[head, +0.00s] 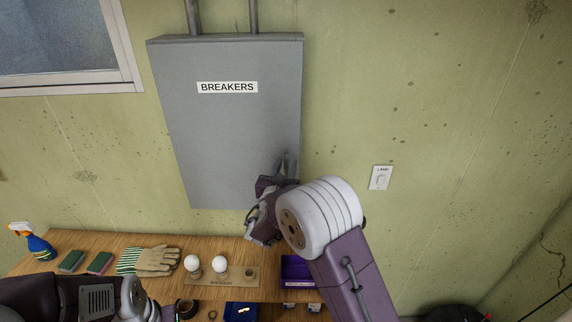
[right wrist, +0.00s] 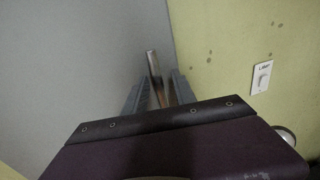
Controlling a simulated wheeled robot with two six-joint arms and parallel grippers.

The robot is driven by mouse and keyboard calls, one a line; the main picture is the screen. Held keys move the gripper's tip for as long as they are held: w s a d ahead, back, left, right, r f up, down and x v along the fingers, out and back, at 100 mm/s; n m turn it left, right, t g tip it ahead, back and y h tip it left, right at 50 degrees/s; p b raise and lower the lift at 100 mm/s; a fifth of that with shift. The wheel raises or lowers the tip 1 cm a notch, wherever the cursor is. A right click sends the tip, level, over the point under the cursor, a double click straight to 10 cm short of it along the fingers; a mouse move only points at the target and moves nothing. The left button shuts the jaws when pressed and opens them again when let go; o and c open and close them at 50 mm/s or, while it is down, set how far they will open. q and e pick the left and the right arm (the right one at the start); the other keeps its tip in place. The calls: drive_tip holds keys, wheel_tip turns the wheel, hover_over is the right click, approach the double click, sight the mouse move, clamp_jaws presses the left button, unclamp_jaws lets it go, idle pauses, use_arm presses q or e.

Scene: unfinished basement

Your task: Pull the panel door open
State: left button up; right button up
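The grey breaker panel (head: 228,125) hangs on the wall, and its door, labelled BREAKERS, looks closed. My right gripper (head: 286,164) is at the lower right part of the door, fingers pointing up. In the right wrist view the two fingers (right wrist: 158,86) are spread apart. A metal handle bar (right wrist: 152,64) on the door (right wrist: 80,60) shows between and beyond them. I cannot tell whether the fingers touch it. In the head view the handle is hidden by the gripper. Part of my left arm shows at the lower left; its gripper is not visible.
Below the panel is a wooden bench (head: 100,243) with a spray bottle (head: 38,243), sponges (head: 72,261), gloves (head: 155,260), light bulbs (head: 192,263) and a purple bin (head: 297,270). A light switch (head: 381,178) is on the wall right of the panel. The wall between them is bare.

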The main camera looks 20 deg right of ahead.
drive_tip(key=shift+w+f, duration=0.1)
clamp_jaws()
idle(1.2)
